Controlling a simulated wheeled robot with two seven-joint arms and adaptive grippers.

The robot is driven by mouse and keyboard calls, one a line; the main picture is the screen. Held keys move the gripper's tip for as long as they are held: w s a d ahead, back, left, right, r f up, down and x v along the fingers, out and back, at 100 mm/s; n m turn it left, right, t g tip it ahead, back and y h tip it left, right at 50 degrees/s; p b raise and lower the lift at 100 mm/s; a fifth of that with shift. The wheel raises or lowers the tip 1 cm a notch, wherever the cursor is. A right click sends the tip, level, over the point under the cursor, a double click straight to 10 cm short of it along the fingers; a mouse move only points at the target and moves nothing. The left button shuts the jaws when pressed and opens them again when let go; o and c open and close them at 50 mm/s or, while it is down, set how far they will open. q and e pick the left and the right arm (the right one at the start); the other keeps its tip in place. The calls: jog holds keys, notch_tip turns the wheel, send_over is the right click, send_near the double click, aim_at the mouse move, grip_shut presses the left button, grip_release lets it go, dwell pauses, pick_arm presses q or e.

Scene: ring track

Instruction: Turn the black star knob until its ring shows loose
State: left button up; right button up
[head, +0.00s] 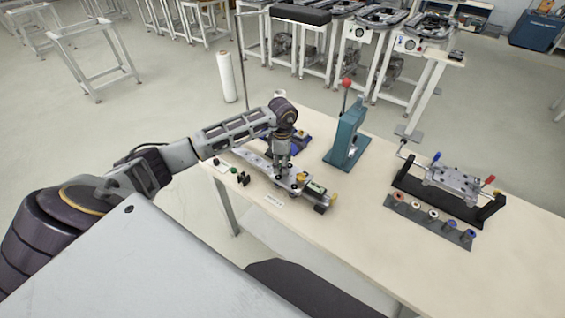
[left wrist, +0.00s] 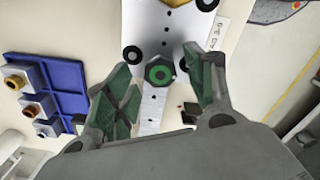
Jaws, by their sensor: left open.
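My left gripper (left wrist: 157,60) is open, with one green-padded finger on each side of the knob. Gaps show between the pads and the knob, so I see no contact. In the head view my left gripper (head: 282,170) points down over the grey track fixture (head: 262,168) on the table, and I cannot make out the knob there. My right gripper is not in view.
A teal press (head: 346,145) stands behind the fixture. A black-framed clamp fixture (head: 450,187) and a row of coloured knobs (head: 430,216) are farther right. The front-right table is clear.

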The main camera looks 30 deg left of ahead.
pick_arm(q)
jog(key=shift+f, duration=0.2)
jog(key=c, duration=1)
